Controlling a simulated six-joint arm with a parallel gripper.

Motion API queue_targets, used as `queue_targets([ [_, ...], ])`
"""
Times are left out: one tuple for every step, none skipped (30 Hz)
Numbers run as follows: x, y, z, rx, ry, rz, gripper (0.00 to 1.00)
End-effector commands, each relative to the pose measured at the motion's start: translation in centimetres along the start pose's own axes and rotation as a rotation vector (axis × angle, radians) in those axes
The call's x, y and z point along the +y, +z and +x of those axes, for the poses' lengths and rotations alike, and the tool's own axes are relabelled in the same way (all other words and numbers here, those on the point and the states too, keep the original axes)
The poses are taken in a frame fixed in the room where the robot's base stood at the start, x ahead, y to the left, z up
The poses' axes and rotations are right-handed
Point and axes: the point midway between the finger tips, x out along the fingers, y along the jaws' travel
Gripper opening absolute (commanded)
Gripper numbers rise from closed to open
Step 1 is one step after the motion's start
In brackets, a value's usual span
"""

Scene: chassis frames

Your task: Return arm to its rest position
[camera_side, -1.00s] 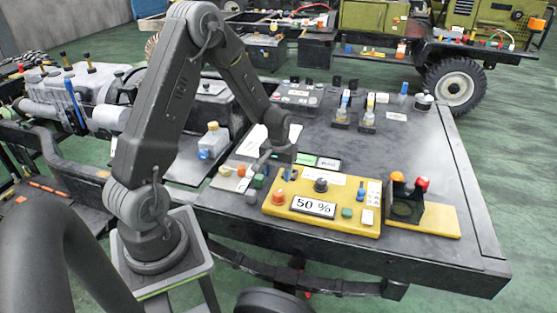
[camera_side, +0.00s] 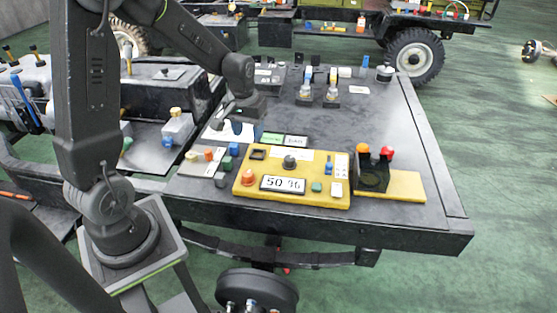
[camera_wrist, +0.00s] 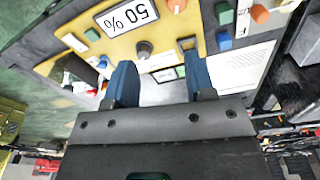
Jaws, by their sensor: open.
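My gripper (camera_side: 245,130) is open and empty, in the air over the bench near the far left corner of the yellow control panel. In the wrist view, its two blue fingers (camera_wrist: 160,84) stand apart with nothing between them. My arm reaches over from the left with its upper link nearly upright; its elbow is out of view at the top. The yellow panel (camera_side: 262,171) carries a "50 %" display (camera_side: 282,184), a black knob (camera_side: 290,162) and several buttons. The panel also shows in the wrist view (camera_wrist: 123,44), upside down and behind the fingers.
A black bracket with orange and red caps (camera_side: 372,172) stands right of the panel. A grey plate with coloured blocks (camera_side: 207,163) lies left of it. Bottles on black stands (camera_side: 331,90) are farther back. The bench's right side (camera_side: 420,150) is clear.

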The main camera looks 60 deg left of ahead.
Motion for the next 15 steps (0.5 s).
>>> queue_targets([
  [1.1,1.1,-2.3,0.039,0.010,0.047,0.50],
  [1.7,1.8,-3.4,0.057,0.015,0.073,0.50],
  [2.3,2.8,-4.8,0.080,0.021,0.107,0.50],
  [2.8,3.6,-5.9,0.098,0.027,0.134,0.50],
  [3.2,4.4,-6.8,0.116,0.033,0.160,0.50],
  [3.7,5.6,-8.1,0.138,0.040,0.194,0.50],
  [4.1,6.5,-9.0,0.156,0.047,0.219,0.50],
  [4.3,7.4,-9.8,0.173,0.053,0.245,0.50],
  [4.7,8.7,-10.8,0.196,0.061,0.280,0.50],
  [4.9,9.7,-11.6,0.214,0.068,0.305,0.50],
  [5.0,10.6,-12.2,0.232,0.075,0.329,0.50],
  [5.2,11.9,-13.1,0.255,0.085,0.363,0.50],
  [5.3,12.9,-13.6,0.271,0.092,0.388,0.50],
  [5.3,13.8,-14.1,0.288,0.100,0.410,0.50],
  [5.3,14.9,-14.6,0.308,0.109,0.439,0.50],
])
